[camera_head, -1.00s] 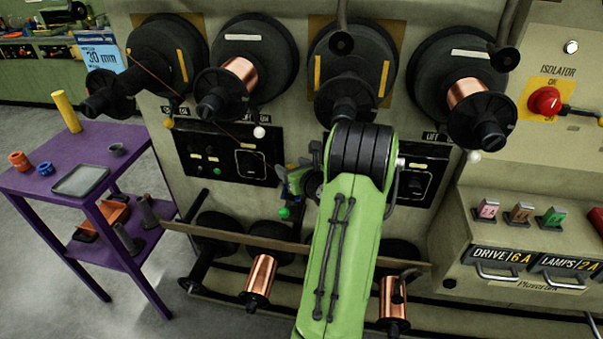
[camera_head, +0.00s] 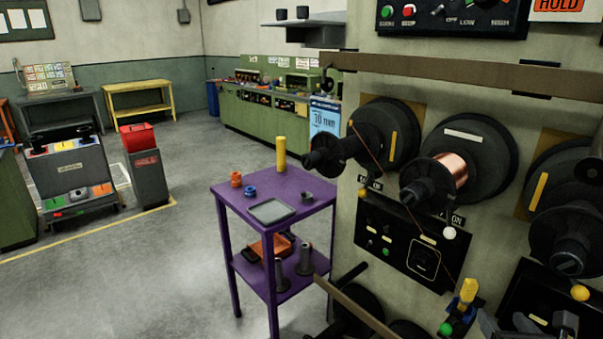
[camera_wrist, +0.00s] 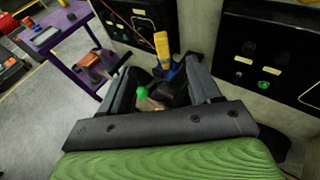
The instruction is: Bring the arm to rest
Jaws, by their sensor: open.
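My gripper (camera_wrist: 163,64) is open in the wrist view, with its two grey fingers spread apart and angled inward. A yellow-and-blue object (camera_wrist: 162,46) and a green ball (camera_wrist: 142,93) appear between the fingers. I cannot tell how far beyond the fingertips they lie. In the head view, the yellow-and-blue object (camera_head: 466,294) and green ball (camera_head: 445,329) sit low in front of the machine. Grey parts of my gripper (camera_head: 540,326) show at the bottom right edge there. Most of my arm is outside the head view.
The winding machine (camera_head: 345,220) with black spools (camera_head: 475,150) fills the right, close to my gripper. A purple table (camera_head: 237,200) stands left of it, holding a grey tray (camera_head: 271,211) and a yellow cylinder (camera_head: 281,153). Open floor (camera_head: 150,270) lies farther left.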

